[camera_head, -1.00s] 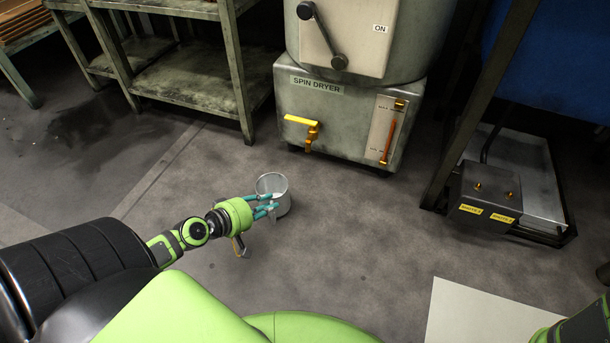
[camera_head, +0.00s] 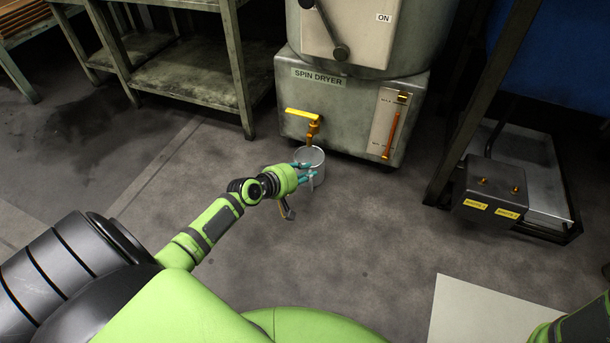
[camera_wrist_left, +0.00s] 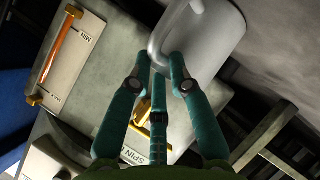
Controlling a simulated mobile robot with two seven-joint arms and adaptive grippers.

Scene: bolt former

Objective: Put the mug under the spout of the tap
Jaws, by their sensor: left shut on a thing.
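The mug (camera_head: 309,158) is a pale grey metal cup in the head view, just below the yellow tap (camera_head: 309,119) on the spin dryer. In that view the spout end of the tap overlaps the mug's far rim; I cannot tell the exact gap in depth or height. My left gripper (camera_head: 304,174) is shut on the mug from its near left side. In the left wrist view the teal fingers (camera_wrist_left: 163,68) close at the mug's handle, with the mug (camera_wrist_left: 203,38) at the top. The yellow tap (camera_wrist_left: 145,113) is partly hidden behind the fingers. My right gripper is not in view.
The spin dryer (camera_head: 345,104) stands behind the mug. A metal shelf rack (camera_head: 190,90) is at the back left. The floor between is open.

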